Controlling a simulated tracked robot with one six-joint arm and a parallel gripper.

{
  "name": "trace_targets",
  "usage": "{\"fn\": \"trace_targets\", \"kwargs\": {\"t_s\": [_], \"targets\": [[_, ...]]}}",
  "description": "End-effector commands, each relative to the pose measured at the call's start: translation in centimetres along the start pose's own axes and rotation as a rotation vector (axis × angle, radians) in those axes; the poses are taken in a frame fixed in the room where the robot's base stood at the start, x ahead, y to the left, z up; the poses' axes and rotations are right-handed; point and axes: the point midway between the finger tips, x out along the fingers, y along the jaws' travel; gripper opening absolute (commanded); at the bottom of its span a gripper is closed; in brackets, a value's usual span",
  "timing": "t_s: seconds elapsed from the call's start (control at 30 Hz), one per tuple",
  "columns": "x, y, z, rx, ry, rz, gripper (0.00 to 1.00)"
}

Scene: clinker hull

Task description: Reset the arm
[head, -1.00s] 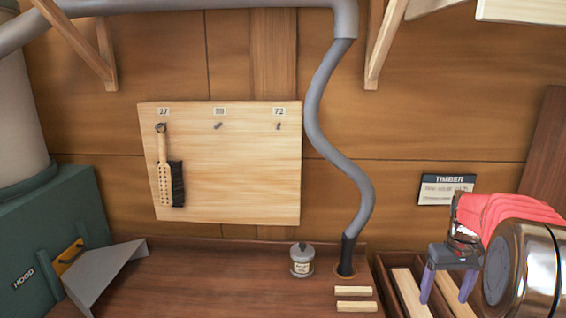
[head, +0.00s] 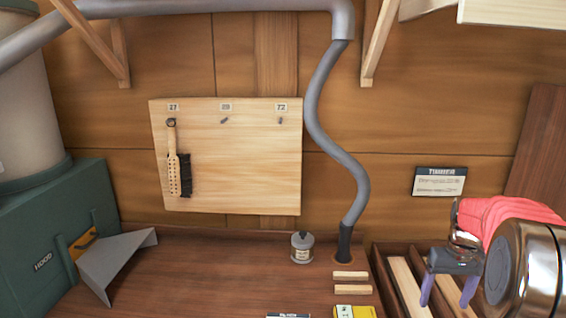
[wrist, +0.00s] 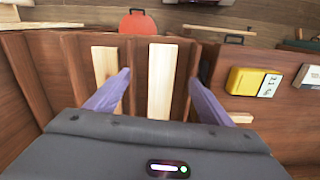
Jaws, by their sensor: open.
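My gripper (head: 447,288) is at the lower right of the head view, with two purple fingers pointing down. The fingers are apart and nothing is between them. In the wrist view my gripper (wrist: 160,95) spreads over a dark wooden rack with pale timber strips (wrist: 162,80) in its slots. The rack (head: 379,262) also shows in the head view below the gripper. Whether the fingertips reach into the slots, I cannot tell.
A pegboard (head: 235,160) holds a brush (head: 180,165). A small lidded pot (head: 302,247), two wood blocks (head: 351,281), a yellow item (head: 355,311) and a hose (head: 352,180) are on the bench. A metal hood (head: 112,262) stands left. The bench middle is clear.

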Motion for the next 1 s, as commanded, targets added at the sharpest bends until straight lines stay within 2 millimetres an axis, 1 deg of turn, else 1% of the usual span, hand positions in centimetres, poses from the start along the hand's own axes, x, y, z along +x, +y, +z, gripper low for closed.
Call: {"fn": "trace_targets", "kwargs": {"t_s": [0.03, 0.13, 0.37, 0.57, 1.0], "targets": [[0.6, -0.1, 0.5, 0.012, -0.008, -0.003, 0.75], [1.1, -0.4, 1.4, 0.038, -0.015, -0.005, 0.75], [1.0, -1.7, 3.5, 0.08, -0.012, -0.004, 0.75], [0.0, -3.7, 5.6, 0.102, 0.006, 0.001, 0.75], [-3.6, -10.1, 12.0, 0.113, 0.097, 0.014, 0.75]]}}
